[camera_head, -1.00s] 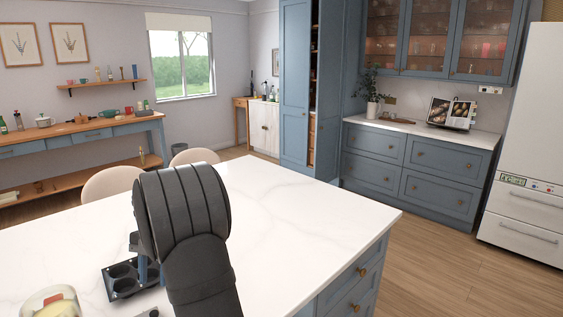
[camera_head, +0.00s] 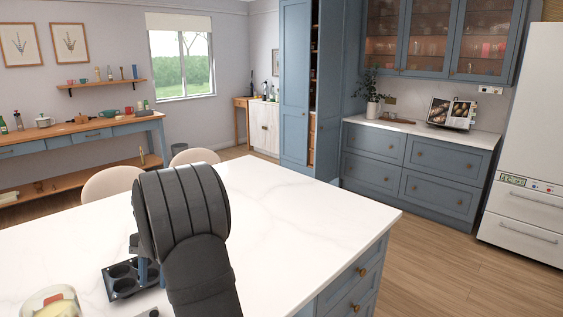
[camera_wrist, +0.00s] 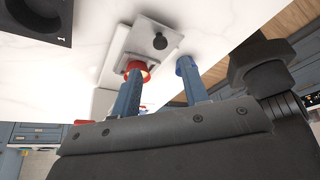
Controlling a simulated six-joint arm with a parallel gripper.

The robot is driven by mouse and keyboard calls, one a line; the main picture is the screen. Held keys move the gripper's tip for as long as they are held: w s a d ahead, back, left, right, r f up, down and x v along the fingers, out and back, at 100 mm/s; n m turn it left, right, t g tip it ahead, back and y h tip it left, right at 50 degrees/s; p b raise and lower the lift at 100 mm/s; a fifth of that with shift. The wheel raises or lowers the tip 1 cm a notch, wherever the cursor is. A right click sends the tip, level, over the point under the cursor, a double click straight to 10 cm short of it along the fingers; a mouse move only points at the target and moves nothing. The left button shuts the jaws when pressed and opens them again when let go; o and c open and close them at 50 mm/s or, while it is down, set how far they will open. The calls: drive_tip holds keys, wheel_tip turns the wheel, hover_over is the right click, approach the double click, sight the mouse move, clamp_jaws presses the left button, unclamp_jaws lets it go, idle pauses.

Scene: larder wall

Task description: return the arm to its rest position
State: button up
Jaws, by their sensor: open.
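My gripper (camera_wrist: 160,70) shows in the wrist view as two blue fingers set apart, with nothing held between them. A red round shape shows at the tip of the left finger; I cannot tell if it belongs to the finger or lies behind it. In the head view my dark arm stands over the white worktop, and it hides most of the gripper. Bits of the blue fingers show beside a dark tray with round hollows (camera_head: 122,289).
A clear bowl (camera_head: 50,303) with yellow and red contents stands at the lower left. The wrist view shows a grey plate with a black knob (camera_wrist: 160,41). The worktop (camera_head: 310,215) right of my arm is clear. Two chairs (camera_head: 194,156) stand behind it.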

sight(154, 312)
drive_tip(key=x, duration=0.8)
drive_tip(key=shift+s+f, duration=0.15)
drive_tip(key=shift+f, duration=0.15)
drive_tip(key=shift+s+a+r, duration=0.1)
drive_tip(key=shift+s+a, duration=0.7)
drive_tip(key=shift+a, duration=0.3)
drive_tip(key=shift+s+a, duration=0.3)
drive_tip(key=shift+a, duration=0.05)
drive_tip(key=shift+w, duration=0.1)
drive_tip(key=w+d, duration=0.1)
drive_tip(key=w+d+r, duration=0.1)
drive_tip(key=w+d, duration=0.1)
drive_tip(key=v, duration=1.4)
drive_tip(key=shift+r, duration=0.45)
drive_tip(key=shift+r, duration=0.1)
